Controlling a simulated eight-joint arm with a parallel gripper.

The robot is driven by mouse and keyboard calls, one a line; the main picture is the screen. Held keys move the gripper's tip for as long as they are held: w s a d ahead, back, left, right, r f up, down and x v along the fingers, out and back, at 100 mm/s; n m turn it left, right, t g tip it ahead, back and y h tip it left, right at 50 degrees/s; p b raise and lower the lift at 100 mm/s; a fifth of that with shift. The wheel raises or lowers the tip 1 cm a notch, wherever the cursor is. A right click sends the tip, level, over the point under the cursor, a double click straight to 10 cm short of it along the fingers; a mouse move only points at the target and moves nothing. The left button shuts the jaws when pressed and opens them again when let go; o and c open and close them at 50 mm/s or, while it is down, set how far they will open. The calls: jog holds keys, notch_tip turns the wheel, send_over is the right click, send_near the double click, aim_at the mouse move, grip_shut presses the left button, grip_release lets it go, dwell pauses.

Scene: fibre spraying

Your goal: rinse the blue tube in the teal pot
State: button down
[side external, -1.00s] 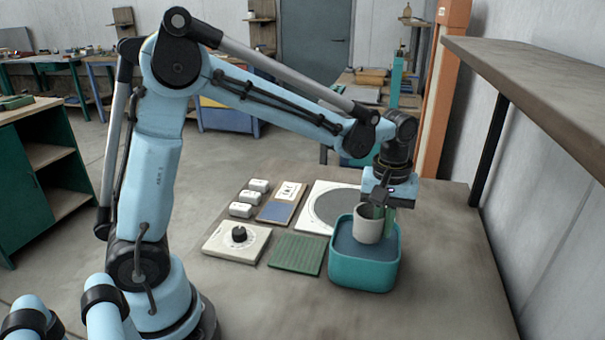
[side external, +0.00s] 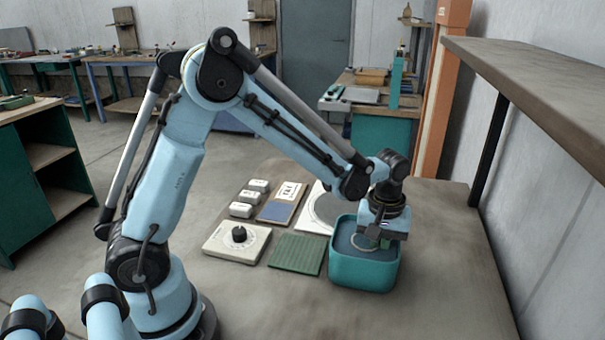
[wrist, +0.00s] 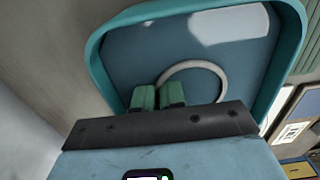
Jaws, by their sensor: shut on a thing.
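The teal pot (side external: 362,272) stands on the table, filled with dark blue liquid. In the wrist view its rim (wrist: 96,55) frames the liquid. The held tube looks pale cream, not blue; only its round rim (side external: 361,241) shows at the liquid's surface, and its body is hidden below. The rim is a pale ring in the wrist view (wrist: 193,65). My gripper (wrist: 158,94) is low inside the pot, its green fingers shut on the tube's wall. No blue tube is visible.
Left of the pot are a green ribbed mat (side external: 296,254), a dial box (side external: 236,243), several small white blocks (side external: 249,197) and a board with a blue pad (side external: 277,212). A round-plate device (side external: 318,207) stands behind. A shelf (side external: 530,75) overhangs at right.

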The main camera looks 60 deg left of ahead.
dwell(0.4)
jog(key=shift+r, duration=4.75)
dwell(0.8)
jog(key=shift+a, duration=0.1)
dwell(0.4)
